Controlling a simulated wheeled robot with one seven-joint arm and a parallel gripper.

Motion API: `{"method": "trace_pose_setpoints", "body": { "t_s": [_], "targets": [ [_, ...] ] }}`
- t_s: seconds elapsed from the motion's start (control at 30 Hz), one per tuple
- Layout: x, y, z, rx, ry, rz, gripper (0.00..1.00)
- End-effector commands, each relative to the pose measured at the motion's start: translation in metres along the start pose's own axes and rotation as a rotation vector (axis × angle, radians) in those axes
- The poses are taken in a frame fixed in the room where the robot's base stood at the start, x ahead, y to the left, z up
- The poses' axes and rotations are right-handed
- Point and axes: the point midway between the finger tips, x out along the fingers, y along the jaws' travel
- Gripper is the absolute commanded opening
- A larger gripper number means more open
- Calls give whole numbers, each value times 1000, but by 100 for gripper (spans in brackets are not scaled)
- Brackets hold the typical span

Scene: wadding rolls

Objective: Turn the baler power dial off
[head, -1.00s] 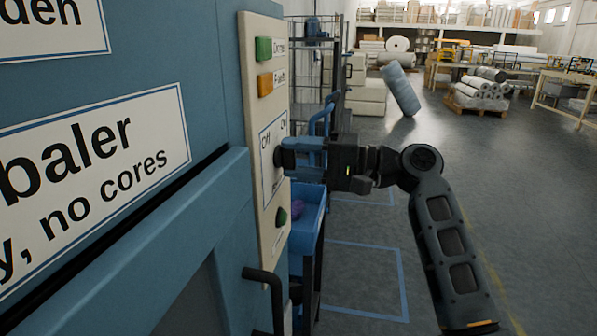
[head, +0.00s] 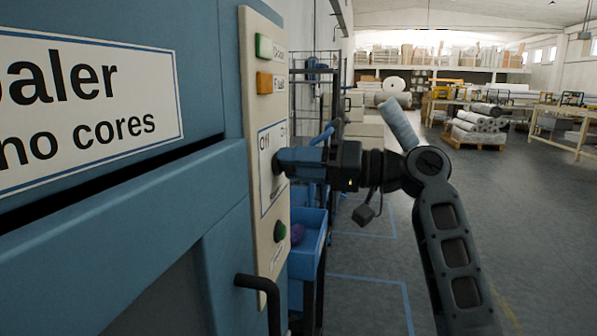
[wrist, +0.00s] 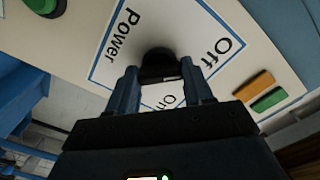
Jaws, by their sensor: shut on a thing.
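The black power dial (wrist: 158,62) sits on a white label plate (wrist: 112,52) marked Power, Off and On in the wrist view. My gripper (wrist: 163,84) is shut on the dial, with one blue-grey finger on each side of it. In the head view my gripper (head: 284,162) reaches in from the right to the cream control panel (head: 262,225) on the blue baler (head: 215,190). The fingers hide most of the dial there. I cannot tell which word the dial points to.
A green button (head: 264,47) and an orange button (head: 264,82) are above the dial; another green button (head: 280,231) is below. A blue bin (head: 308,240) stands behind; open floor lies right.

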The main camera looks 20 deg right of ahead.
Motion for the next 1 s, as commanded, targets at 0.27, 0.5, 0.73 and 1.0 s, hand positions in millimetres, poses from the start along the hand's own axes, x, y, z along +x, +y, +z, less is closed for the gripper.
{"method": "trace_pose_setpoints", "body": {
  "t_s": [0.27, 0.5, 0.73, 1.0],
  "targets": [
    [1, 2, 4, -11, -8, 1, 21],
    [1, 2, 4, -10, -8, 1, 53],
    [0, 1, 2, -11, -5, 1, 75],
    [-1, 1, 1, -12, -2, 1, 77]
  ]
}}
